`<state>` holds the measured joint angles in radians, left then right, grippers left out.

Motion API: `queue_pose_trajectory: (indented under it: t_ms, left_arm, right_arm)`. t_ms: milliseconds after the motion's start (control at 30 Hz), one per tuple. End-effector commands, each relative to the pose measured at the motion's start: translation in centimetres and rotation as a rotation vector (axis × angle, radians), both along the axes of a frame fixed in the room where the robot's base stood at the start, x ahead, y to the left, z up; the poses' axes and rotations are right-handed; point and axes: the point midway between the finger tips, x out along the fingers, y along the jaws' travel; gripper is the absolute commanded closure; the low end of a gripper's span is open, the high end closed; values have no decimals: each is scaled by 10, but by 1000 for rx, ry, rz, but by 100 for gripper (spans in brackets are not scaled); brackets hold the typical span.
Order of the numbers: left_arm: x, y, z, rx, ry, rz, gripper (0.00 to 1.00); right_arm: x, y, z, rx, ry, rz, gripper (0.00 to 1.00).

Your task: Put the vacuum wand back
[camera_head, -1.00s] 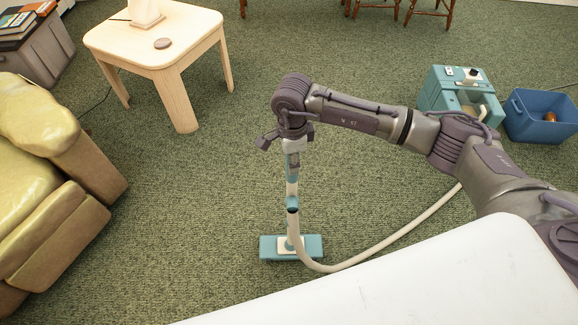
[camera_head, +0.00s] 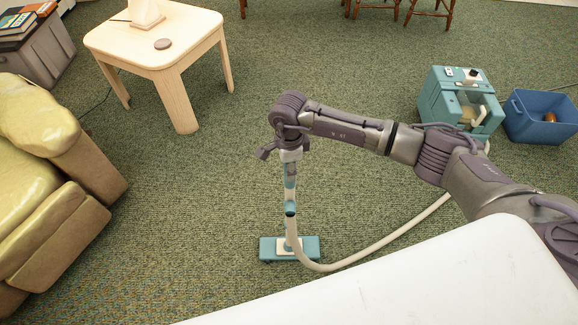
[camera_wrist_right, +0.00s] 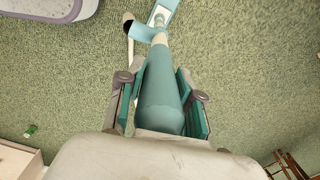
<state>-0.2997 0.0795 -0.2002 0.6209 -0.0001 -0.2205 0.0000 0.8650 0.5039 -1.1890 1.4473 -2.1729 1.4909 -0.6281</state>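The vacuum wand (camera_head: 291,208) stands nearly upright on the carpet, its teal floor head (camera_head: 307,247) flat on the floor. A pale hose (camera_head: 385,247) curves from its lower part to the right. My right gripper (camera_head: 289,158) is at the wand's top end. In the right wrist view, the two green-padded fingers of the gripper (camera_wrist_right: 163,98) lie close against both sides of the teal wand handle (camera_wrist_right: 162,85) and appear shut on it. The teal vacuum body (camera_head: 440,105) stands at the upper right, partly behind my arm. My left gripper is not in view.
A blue bin (camera_head: 540,118) stands right of the vacuum body. A light wooden table (camera_head: 165,55) is at the upper left and a yellow-green armchair (camera_head: 40,130) at the left. A white surface (camera_head: 420,275) fills the lower right.

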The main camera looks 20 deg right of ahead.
Motion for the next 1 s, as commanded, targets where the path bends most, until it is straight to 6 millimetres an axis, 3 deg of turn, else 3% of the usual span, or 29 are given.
queue_pose_trajectory:
  t_ms: [33,133,533,1000]
  left_arm:
    - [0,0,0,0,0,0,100]
    - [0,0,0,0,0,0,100]
    - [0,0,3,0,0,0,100]
    - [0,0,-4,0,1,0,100]
  right_arm:
    - [0,0,0,0,0,0,57]
    - [0,0,0,0,0,0,40]
    - [1,0,7,1,-2,0,40]
    - [1,0,98,1,-5,1,40]
